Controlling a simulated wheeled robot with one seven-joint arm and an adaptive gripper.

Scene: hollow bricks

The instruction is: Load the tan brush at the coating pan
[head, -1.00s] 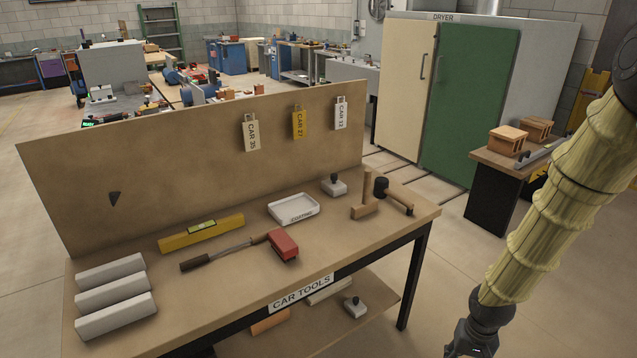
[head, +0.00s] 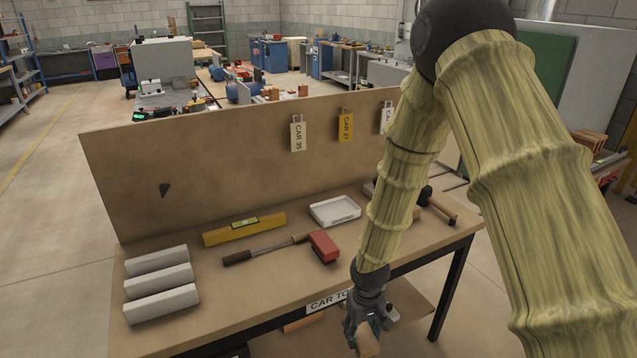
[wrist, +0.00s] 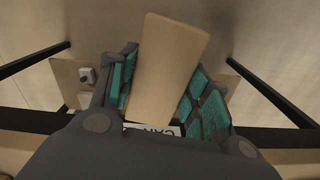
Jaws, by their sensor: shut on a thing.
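My gripper (head: 364,328) hangs low in front of the bench's front edge, below the bench top. It is shut on a plain tan piece (head: 368,343), which I take to be the tan brush; no bristles show. In the wrist view the tan piece (wrist: 170,62) stands out between the teal-padded fingers (wrist: 162,85). The coating pan (head: 335,211), a shallow white tray with a label on its front, sits on the bench, up and to the left of my gripper. It looks empty.
On the bench (head: 225,297) are a red-headed tool (head: 323,246), a yellow level (head: 244,229), several pale bars (head: 161,303) and a dark-headed wooden tool (head: 438,206). My arm hides part of the right side. A tall board (head: 230,160) stands behind. A lower shelf (head: 415,305) is below.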

